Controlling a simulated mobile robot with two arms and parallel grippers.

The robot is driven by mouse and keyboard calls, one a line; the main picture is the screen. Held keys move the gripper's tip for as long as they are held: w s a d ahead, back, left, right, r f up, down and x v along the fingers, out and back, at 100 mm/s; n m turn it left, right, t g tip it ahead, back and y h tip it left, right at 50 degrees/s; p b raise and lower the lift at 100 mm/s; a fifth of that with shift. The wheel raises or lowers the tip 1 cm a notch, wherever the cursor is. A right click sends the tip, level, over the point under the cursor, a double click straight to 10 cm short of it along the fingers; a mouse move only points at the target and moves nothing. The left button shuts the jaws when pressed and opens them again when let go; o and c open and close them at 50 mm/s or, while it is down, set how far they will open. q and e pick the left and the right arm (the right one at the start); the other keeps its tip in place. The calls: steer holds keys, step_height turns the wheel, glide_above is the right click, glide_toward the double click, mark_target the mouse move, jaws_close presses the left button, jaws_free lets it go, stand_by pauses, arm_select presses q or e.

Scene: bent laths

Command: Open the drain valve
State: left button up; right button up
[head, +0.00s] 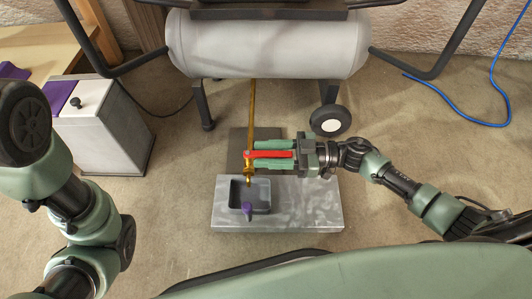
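A brass drain pipe (251,108) runs from under the grey tank (268,46) toward me and ends in a brass valve (248,170). Its red lever (262,154) points right, across the line of the pipe. My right gripper (258,154) comes in from the right with one green finger on each side of the lever. No clear gap shows between fingers and lever, so it looks shut on it. A dark grey tray (263,207) sits under the pipe's outlet. My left arm shows at the left; its gripper is out of view.
The tray rests on a grey metal slab (310,213), with a purple piece (248,211) at its front. A grey cabinet (103,125) stands at the left beside a wooden bench (30,50). A tank wheel (330,121) is just behind my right gripper. A blue hose (465,111) lies at the right.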

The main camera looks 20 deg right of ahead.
jaws_close()
stand_by(1.3)
